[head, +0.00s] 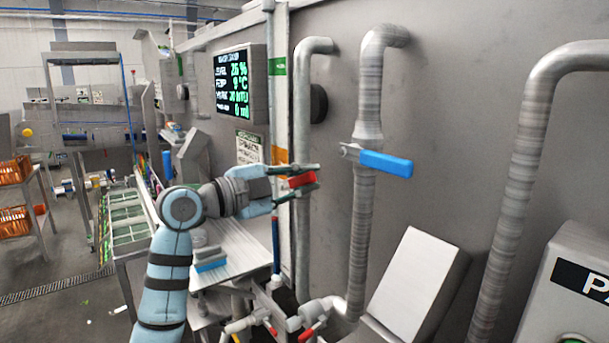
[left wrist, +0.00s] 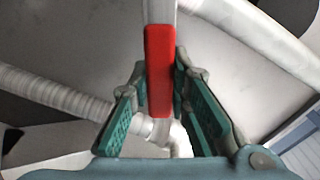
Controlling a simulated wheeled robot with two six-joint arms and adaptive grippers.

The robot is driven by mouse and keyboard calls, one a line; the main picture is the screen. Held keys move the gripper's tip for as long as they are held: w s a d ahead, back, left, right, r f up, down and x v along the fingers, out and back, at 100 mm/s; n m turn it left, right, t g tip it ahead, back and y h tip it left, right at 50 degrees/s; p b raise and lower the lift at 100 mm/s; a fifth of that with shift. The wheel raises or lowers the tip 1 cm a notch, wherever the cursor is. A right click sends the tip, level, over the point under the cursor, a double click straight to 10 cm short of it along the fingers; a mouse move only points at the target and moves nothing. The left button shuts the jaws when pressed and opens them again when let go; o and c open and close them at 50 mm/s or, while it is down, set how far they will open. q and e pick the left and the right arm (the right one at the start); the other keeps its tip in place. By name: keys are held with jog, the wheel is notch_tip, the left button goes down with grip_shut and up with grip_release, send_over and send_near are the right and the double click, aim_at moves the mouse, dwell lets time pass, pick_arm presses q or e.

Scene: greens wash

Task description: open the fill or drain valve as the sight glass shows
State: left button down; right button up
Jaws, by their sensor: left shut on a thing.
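My left gripper (head: 297,183) is shut on the red valve handle (head: 301,179), which sits in front of a vertical pipe (head: 302,110). In the left wrist view the red handle (left wrist: 159,70) lies between the two green finger pads (left wrist: 163,110). A blue valve handle (head: 384,163) on the pipe to the right sticks out sideways, across its pipe; nothing touches it. The sight glass (head: 276,110) is a thin upright tube with a green band high up and an orange band lower. Blue shows in its low part, below the orange band. My right gripper is not in view.
A wall display (head: 238,84) shows 25 % on its top line and 9 °C below. A sloped pale box (head: 418,280) and a grey panel (head: 565,300) stand at lower right. Red-handled hose fittings (head: 308,332) are at the bottom. A table (head: 235,250) is behind my left arm.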

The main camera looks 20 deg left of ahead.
pick_arm(q)
jog(key=c, duration=1.5)
grip_release()
jog(key=shift+f, duration=0.1)
jog(key=shift+s+a, duration=0.1)
jog(key=v, duration=1.2)
